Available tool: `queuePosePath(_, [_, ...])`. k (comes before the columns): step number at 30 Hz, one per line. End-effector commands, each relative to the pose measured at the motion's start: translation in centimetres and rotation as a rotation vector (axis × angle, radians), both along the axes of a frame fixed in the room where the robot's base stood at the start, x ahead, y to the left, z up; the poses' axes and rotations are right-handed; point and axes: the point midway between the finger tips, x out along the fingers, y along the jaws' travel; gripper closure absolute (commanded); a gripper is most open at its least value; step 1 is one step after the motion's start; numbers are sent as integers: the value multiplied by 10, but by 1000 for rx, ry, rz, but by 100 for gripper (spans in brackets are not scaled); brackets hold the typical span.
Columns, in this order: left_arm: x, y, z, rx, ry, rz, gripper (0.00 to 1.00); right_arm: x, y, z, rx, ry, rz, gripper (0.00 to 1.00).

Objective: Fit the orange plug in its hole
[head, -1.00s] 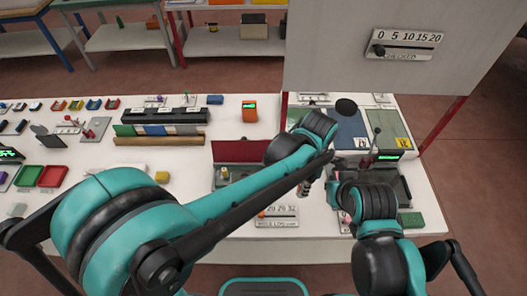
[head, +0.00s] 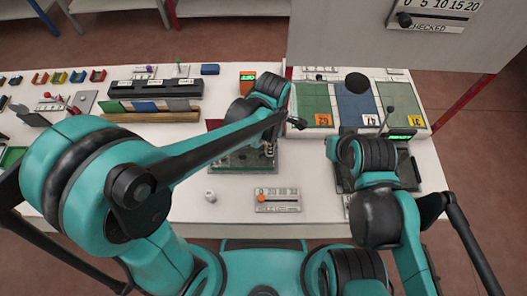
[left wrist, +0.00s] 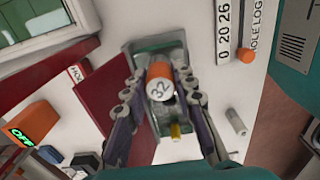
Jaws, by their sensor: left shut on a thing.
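The orange plug (left wrist: 160,80) is a short orange-and-white cylinder marked 32 on its pale end. My left gripper (left wrist: 158,88) is shut on it, a finger on each side. In the left wrist view they overlap an open box (left wrist: 178,37) with a green and grey inside and a raised red lid (left wrist: 103,105). I cannot tell the gap between plug and box. In the head view the same box (head: 236,165) lies under my left forearm, which hides most of the left gripper. The right gripper's fingers are hidden behind its wrist. No hole for the plug is clearly visible.
A hole-log slider plate (head: 278,200) with an orange knob stands in front of the box. Green and blue mats (head: 313,100) lie behind. A large grey panel (head: 355,40) blocks the back right.

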Motion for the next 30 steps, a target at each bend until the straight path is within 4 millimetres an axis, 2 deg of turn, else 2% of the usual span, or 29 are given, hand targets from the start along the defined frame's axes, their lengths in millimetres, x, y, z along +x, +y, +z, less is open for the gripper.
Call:
queuePosePath(3, [2,16,-10,0,0,2,100,0,0,-5,0,0,0,100])
queuePosePath(5, [2,19,-12,0,0,1,100,0,0,-5,0,0,0,100])
queuePosePath(8, [2,21,-17,0,0,0,100,0,0,-7,0,0,0,100])
queuePosePath(15, [2,20,-51,0,-2,0,100,0,0,-21,0,0,0,100])
queuePosePath(27, [2,20,-57,0,-3,0,100,0,0,-25,0,0,0,100])
queuePosePath(28, [2,20,-56,0,-3,0,69,0,0,-24,0,0,0,100])
queuePosePath(30, [2,20,-55,0,-3,0,53,0,0,-23,0,0,0,100])
